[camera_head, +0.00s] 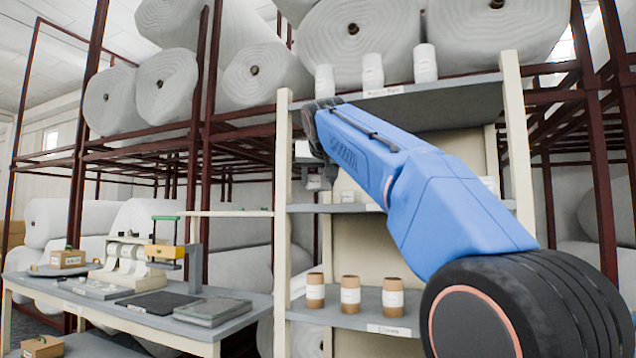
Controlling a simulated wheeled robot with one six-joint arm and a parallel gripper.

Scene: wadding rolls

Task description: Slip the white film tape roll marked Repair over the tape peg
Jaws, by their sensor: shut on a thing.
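My blue arm reaches up and left across the shelf unit. My gripper (317,180) is at its far end, in front of the unit's left side at middle-shelf height. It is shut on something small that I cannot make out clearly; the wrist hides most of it. No "Repair" marking is legible. White rolls (372,71) stand upright on the top shelf. Brown-cored rolls with white labels (350,296) stand on the lower shelf. I cannot pick out the tape peg with certainty; a stand with white rolls (125,254) is on the workbench, left of and below my gripper.
The grey workbench (245,306) at left carries a yellow device with a green top (163,251), a dark mat (158,302), a grey slab (212,312) and a small box (68,259). The shelf's pale left post (282,240) stands close to my gripper. Large wadding rolls (166,85) fill the racks behind.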

